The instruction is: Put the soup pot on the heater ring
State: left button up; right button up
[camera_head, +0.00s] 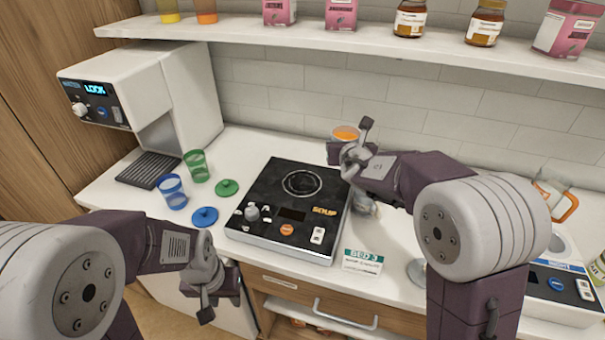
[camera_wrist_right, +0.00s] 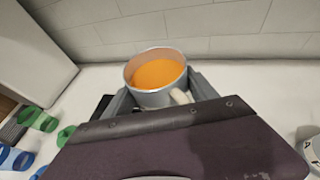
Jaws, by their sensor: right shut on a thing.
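The soup pot (camera_head: 346,131) is a pale pot of orange soup, mostly hidden behind my right gripper in the head view. In the right wrist view the pot (camera_wrist_right: 152,97) sits between the fingers of my right gripper (camera_wrist_right: 162,93), which is shut on it; its pale handle points toward the wrist. I cannot tell its height above the counter. The heater ring (camera_head: 302,183) is bare, on the black heater labelled SOUP (camera_head: 265,205), left of and nearer than the pot. My left gripper (camera_head: 212,298) hangs low in front of the counter, apart from the heater; its jaw opening is unclear.
Green (camera_head: 196,166) and blue (camera_head: 172,192) cups and two lids stand left of the heater, by a white drinks machine (camera_head: 185,85). A BED 3 card (camera_head: 362,260) lies right of it. A shelf (camera_head: 370,57) with jars overhangs the back. A clear jug (camera_head: 553,195) stands far right.

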jog(key=a+f+p, duration=0.1)
jog(key=a+f, duration=0.1)
jog(key=a, duration=0.1)
jog(key=w+a+f+p, duration=0.1)
jog(key=a+f, duration=0.1)
jog(key=a, duration=0.2)
jog(key=w+a+f+p, duration=0.1)
jog(key=a+f, duration=0.1)
jog(key=a, duration=0.2)
jog(key=shift+a+f, duration=0.15)
jog(key=shift+f, duration=0.15)
jog(key=shift+a, duration=0.1)
notch_tip(320, 180, down, 4)
jog(key=shift+f, duration=0.2)
jog(key=shift+r, duration=0.1)
jog(key=o, duration=1.8)
jog(key=shift+c, duration=0.2)
